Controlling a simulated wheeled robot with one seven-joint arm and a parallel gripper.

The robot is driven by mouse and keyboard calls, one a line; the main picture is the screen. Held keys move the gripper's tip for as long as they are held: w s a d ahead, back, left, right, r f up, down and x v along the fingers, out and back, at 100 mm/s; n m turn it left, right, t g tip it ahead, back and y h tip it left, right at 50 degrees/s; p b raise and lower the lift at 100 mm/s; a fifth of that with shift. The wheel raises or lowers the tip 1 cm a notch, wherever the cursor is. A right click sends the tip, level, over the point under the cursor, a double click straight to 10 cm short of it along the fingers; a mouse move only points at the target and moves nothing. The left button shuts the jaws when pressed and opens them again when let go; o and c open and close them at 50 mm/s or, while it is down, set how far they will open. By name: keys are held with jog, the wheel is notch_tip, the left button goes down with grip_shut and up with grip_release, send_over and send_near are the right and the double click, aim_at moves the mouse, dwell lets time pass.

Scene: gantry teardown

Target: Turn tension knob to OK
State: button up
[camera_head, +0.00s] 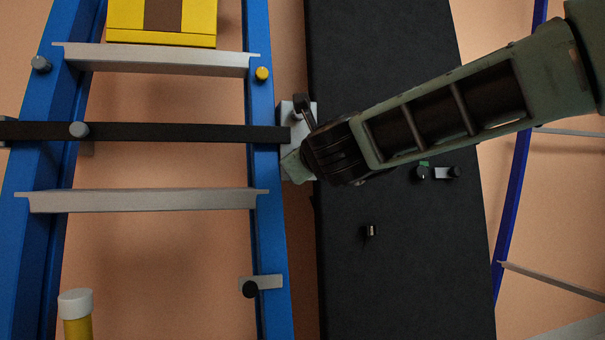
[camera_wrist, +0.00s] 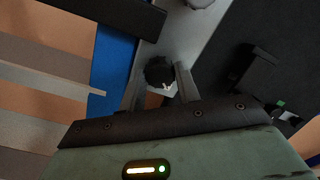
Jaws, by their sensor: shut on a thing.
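The tension knob (camera_wrist: 158,70) is a dark round knob with a small white mark, seen in the wrist view in front of a grey block (camera_wrist: 190,38). My gripper (camera_wrist: 160,84) has its two fingers on either side of the knob and is shut on it. In the head view the grey block (camera_head: 286,110) sits at the right end of the black belt (camera_head: 190,132), beside the blue rail. My gripper (camera_head: 303,140) reaches it from the right and hides the knob there. Any OK marking cannot be made out.
A dark panel (camera_head: 400,285) lies under my arm, with several small parts (camera_head: 447,172) on it. Grey crossbars (camera_head: 150,201) span the blue rails (camera_head: 264,220). A yellow block (camera_head: 125,22) is at the top, and a white-capped yellow cylinder (camera_head: 75,305) at lower left.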

jog(key=shift+f+m+b, duration=0.15)
jog(key=shift+m+b, duration=1.1)
jog(key=shift+m, duration=0.35)
jog(key=o, duration=1)
jog(key=shift+c, duration=0.2)
jog(key=shift+s, duration=0.1)
jog(key=p+v, duration=0.1)
jog(key=v, duration=1.6)
jog(key=shift+s, duration=0.1)
